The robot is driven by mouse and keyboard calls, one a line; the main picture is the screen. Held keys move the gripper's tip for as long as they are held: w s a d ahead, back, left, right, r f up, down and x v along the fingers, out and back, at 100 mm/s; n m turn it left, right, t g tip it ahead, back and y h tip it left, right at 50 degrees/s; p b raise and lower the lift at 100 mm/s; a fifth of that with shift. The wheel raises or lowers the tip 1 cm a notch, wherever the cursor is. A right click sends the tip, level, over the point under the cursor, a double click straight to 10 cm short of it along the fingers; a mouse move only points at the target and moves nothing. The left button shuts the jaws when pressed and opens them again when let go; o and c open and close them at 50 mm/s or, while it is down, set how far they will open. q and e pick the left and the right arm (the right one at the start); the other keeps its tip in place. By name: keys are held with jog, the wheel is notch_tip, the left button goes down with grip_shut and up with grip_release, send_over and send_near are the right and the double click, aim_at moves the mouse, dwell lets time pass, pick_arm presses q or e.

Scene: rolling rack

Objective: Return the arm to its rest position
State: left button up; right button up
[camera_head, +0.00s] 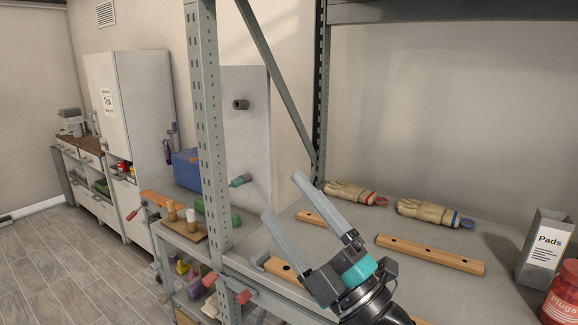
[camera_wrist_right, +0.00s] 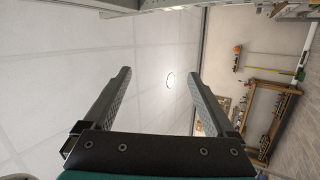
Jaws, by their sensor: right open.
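My right gripper (camera_head: 284,202) rises from the bottom middle of the head view, in front of the rack shelf. Its two grey fingers are spread apart with nothing between them. In the right wrist view the open fingers (camera_wrist_right: 160,78) point toward the ceiling, with a round light beyond them. My right arm shows only as the dark wrist and teal ring below the fingers. My left gripper is not in view.
The rack shelf (camera_head: 345,260) holds wooden bars (camera_head: 430,254), two gloves (camera_head: 350,192) (camera_head: 435,211), a Pads box (camera_head: 545,247) and a red Plugs jar (camera_head: 562,295). A perforated rack post (camera_head: 207,120) stands left of my gripper. A cabinet (camera_head: 130,110) and open floor lie farther left.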

jog(key=w+d+f+m+t+h, duration=0.3)
jog(key=d+f+m+h, duration=0.25)
jog(key=m+h, duration=0.4)
jog(key=s+d+f+m+g+h, duration=0.2)
jog(key=d+f+m+g+h, duration=0.25)
jog(key=f, duration=0.45)
jog(key=s+d+f+m+g+h, duration=0.3)
jog(key=d+f+m, duration=0.2)
jog(key=f, duration=0.4)
jog(key=s+f+m+g, duration=0.2)
jog(key=s+f+g, duration=0.4)
jog(key=s, duration=0.4)
jog(key=s+f+m+g, duration=0.1)
jog(key=s+f+g, duration=0.3)
jog(key=s+f, duration=0.45)
jog(key=s+f+g+b, duration=0.1)
jog(key=s+f+b, duration=0.15)
jog(key=f, duration=1.05)
jog(key=s+f+b, duration=0.1)
jog(key=f+b, duration=0.2)
jog(key=f, duration=1.1)
jog(key=s+d+f+b, duration=0.1)
jog(key=s+f+b, duration=0.1)
jog(key=s+f, duration=0.5)
jog(key=s+d+f+g+b, duration=0.1)
jog(key=s+d+f+b, duration=0.1)
jog(key=s+f, duration=0.5)
notch_tip(320, 180, down, 3)
jog(key=shift+s+d+f, duration=0.1)
jog(key=shift+s+d, duration=0.15)
